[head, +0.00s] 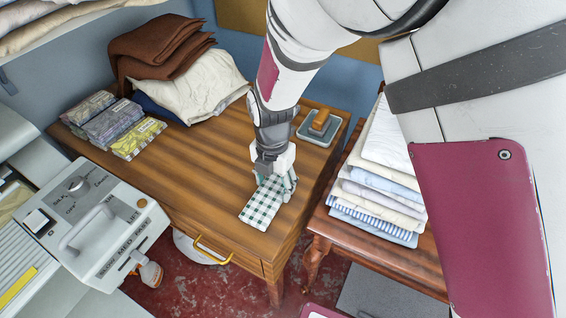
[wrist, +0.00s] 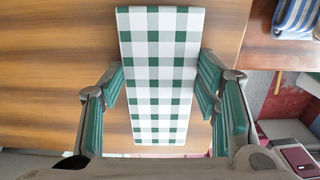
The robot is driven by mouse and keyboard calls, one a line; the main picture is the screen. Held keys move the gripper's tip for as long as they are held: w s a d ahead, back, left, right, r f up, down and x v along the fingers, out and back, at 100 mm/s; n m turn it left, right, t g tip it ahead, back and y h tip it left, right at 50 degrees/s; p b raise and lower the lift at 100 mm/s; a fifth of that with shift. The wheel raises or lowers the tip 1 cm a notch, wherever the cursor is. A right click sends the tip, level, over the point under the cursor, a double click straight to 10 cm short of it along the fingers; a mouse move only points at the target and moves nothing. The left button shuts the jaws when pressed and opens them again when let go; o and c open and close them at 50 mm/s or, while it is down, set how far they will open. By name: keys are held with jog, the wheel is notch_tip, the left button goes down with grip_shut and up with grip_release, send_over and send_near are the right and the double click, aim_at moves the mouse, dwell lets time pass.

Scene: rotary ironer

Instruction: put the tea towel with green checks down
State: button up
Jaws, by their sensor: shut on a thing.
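The tea towel with green checks (head: 262,206) is a flat folded white and green rectangle at the front right part of the wooden table (head: 190,170). My gripper (head: 275,180) is over its far part, pointing down, with a finger at each side. In the wrist view the towel (wrist: 160,70) runs up the middle between the green-padded fingers of my gripper (wrist: 160,95). The fingers are shut on its long edges. I cannot tell whether its underside touches the tabletop.
Patterned packets (head: 110,122), a cream cloth (head: 200,88) and a brown cloth (head: 160,48) lie at the back left. A grey tray (head: 338,135) holds a brown-handled object. Folded linens (head: 380,190) stand on a separate table at right. The table's middle is clear.

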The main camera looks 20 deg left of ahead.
aim_at(275, 187)
jog(key=shift+f, duration=0.2)
jog(key=o, duration=1.2)
jog(key=shift+o, duration=0.2)
jog(key=shift+r, duration=0.2)
notch_tip(275, 187, up, 12)
